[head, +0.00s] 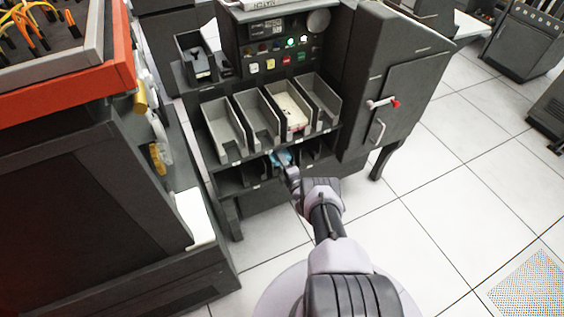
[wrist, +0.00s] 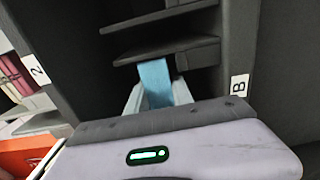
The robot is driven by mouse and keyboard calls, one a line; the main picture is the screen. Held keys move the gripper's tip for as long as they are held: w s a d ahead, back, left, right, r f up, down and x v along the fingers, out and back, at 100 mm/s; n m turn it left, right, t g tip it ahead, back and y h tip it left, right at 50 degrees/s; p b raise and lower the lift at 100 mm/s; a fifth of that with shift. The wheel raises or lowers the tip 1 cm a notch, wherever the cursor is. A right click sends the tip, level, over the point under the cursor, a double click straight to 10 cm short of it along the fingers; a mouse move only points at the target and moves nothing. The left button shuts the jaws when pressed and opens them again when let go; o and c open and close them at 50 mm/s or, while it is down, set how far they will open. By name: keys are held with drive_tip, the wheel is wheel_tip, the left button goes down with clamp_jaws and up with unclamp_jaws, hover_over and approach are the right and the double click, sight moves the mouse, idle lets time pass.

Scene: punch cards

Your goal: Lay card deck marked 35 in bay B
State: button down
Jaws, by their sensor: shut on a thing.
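My gripper (head: 287,166) reaches into the lower row of compartments of the dark machine. It is shut on a light blue card deck (head: 281,157), with a pale finger on each side. The deck also shows in the wrist view (wrist: 155,80), between the fingers and partly inside a dark compartment. I cannot read any number on it. A white label B (wrist: 240,83) is on the dark upright just right of that compartment. The compartment floor and whether the deck touches it are hidden.
Above the lower row stand several grey trays (head: 226,126); one holds cream cards (head: 292,108). Dark shelf plates (wrist: 165,50) jut out around the deck. A label 2 (wrist: 36,71) marks the left upright. A dark cabinet (head: 80,200) stands left; tiled floor is free right.

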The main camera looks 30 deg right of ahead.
idle(0.7)
drive_tip(key=s+a, duration=0.1)
drive_tip(key=s, duration=1)
drive_tip(key=shift+s+a, duration=0.3)
drive_tip(key=shift+a, duration=0.1)
